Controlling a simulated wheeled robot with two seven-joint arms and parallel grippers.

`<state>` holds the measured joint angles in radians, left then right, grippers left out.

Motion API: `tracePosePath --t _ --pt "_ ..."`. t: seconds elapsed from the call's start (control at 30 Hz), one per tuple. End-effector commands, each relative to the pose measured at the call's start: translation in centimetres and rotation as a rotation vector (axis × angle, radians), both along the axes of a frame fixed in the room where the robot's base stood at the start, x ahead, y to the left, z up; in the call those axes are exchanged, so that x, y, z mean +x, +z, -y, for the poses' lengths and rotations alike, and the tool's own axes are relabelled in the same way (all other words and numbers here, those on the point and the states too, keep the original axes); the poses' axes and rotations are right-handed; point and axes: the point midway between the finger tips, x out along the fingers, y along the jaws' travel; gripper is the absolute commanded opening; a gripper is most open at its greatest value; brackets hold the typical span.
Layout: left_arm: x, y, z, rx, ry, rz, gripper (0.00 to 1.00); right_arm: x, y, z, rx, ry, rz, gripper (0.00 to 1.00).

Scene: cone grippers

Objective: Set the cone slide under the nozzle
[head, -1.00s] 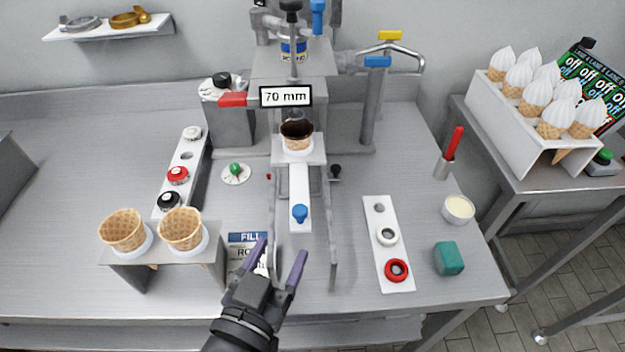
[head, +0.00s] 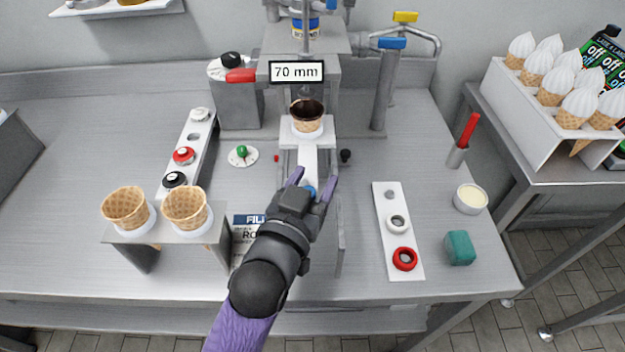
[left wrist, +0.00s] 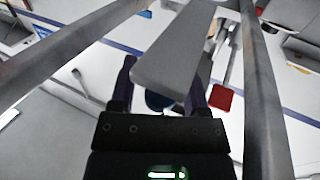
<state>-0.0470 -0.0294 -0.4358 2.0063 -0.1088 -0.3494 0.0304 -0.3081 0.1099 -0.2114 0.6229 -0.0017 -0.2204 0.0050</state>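The white cone slide (head: 308,158) runs front to back on the filling machine, with a waffle cone (head: 307,118), dark inside, upright in its holder at the rear. The nozzle (head: 305,91) is partly hidden behind the 70 mm sign (head: 297,72), at the cone's mouth. The slide's blue knob (head: 309,191) is at its front end. My left gripper (head: 313,178) is open, with its purple fingers on either side of the knob. The left wrist view shows the knob (left wrist: 158,101) between the spread fingers, below the slide's bar (left wrist: 174,55). My right gripper is not seen.
Two empty cones (head: 127,208) stand in a rack (head: 150,257) at left front. A white strip (head: 386,210) with rings, a white tub (head: 470,198) and a green block (head: 460,248) are on the right. Grey rails (head: 340,250) flank the slide.

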Motion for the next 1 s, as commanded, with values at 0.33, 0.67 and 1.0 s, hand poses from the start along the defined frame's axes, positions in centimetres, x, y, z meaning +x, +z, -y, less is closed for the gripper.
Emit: tracePosePath --t 0.33,0.67,1.0 --pt "-0.02 -0.02 -0.02 0.0 0.0 0.0 0.0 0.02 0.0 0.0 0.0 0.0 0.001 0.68" --pt "-0.02 -0.03 -0.02 0.0 0.0 0.0 0.0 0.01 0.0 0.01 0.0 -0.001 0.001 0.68" --pt "-0.02 -0.04 -0.02 0.0 0.0 -0.001 0.0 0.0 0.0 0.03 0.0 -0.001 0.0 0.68"
